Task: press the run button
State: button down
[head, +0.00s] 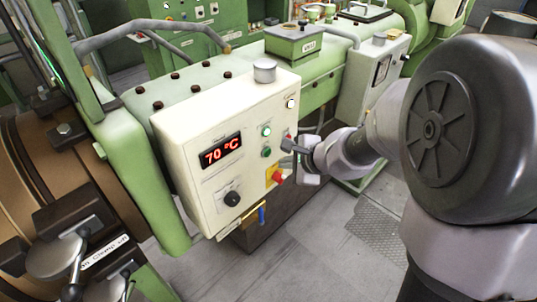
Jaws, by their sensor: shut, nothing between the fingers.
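The cream control box (185,135) carries a red display reading 70 °C. Two green round controls sit one above the other on its front, an upper brighter one (266,131) and a lower one (266,152). Their labels are too small to read, so I cannot tell which is the run button. My gripper (287,146) is shut and empty at the right edge of the panel, just right of the green controls. It partly hides a small red control (288,136). I cannot tell whether the fingertips touch the panel.
A red switch on a yellow plate (269,182) sits just below my gripper. A black knob (232,198) is lower left, and a white lamp (290,103) is at the upper right. Green machine housing (150,170) stands on the left. The floor (315,255) in front is clear.

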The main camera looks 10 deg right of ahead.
jog(key=shift+s+d, duration=0.4)
jog(key=shift+s, duration=0.2)
jog(key=shift+s+d, duration=0.35)
jog(key=shift+s, duration=0.2)
jog(key=s+a+f+n+g+y+b, duration=0.1)
jog(key=s+a+n+b, duration=0.4)
jog(key=s, duration=0.3)
jog(key=s+a+f+n+g+b, duration=0.1)
jog(key=s+a+n+b, duration=0.35)
jog(key=s+b, duration=0.25)
jog(key=s+d+f+n+h+b, duration=0.2)
jog(key=s+d+f+n+b, duration=0.1)
jog(key=s, duration=0.5)
jog(key=shift+s+d+f+n+h, duration=0.2)
jog(key=shift+d+f+n+h, duration=0.1)
jog(key=shift+d+n, duration=0.6)
jog(key=shift+a, duration=0.1)
